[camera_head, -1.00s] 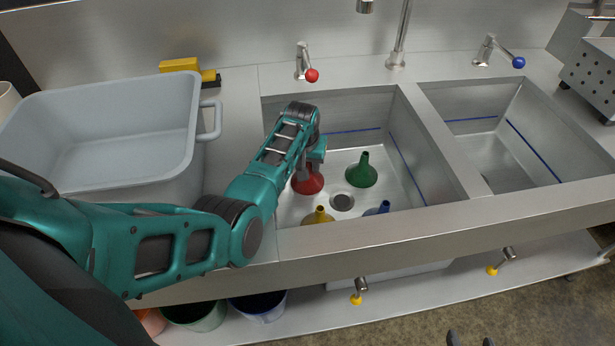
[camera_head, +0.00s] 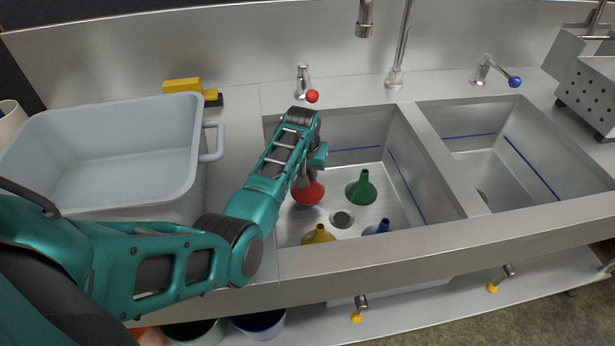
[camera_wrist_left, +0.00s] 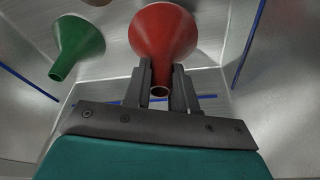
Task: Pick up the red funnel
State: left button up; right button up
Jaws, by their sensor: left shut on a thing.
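The red funnel (camera_head: 309,192) is in the left sink basin, wide end down, partly hidden behind my left arm in the head view. In the left wrist view the red funnel (camera_wrist_left: 163,32) has its narrow spout between the two dark fingers. My left gripper (camera_wrist_left: 161,82) is shut on that spout; in the head view the gripper (camera_head: 305,172) is mostly hidden by its own wrist. I cannot tell for sure whether the funnel's rim touches the basin floor. My right gripper is not in view.
A green funnel (camera_head: 361,188), a yellow funnel (camera_head: 318,235) and a blue funnel (camera_head: 378,227) stand close by in the same basin, around the drain (camera_head: 341,219). Basin walls surround them. A grey tub (camera_head: 105,150) stands left. The right basin (camera_head: 500,165) looks empty.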

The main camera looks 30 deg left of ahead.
pick_arm(q)
notch_tip(320, 180, up, 16)
jog(key=p, duration=0.1)
jog(key=shift+r+p, duration=0.15)
jog(key=shift+p, duration=0.2)
jog(key=shift+w+r, duration=0.1)
jog(key=shift+r, duration=4.15)
grip_shut()
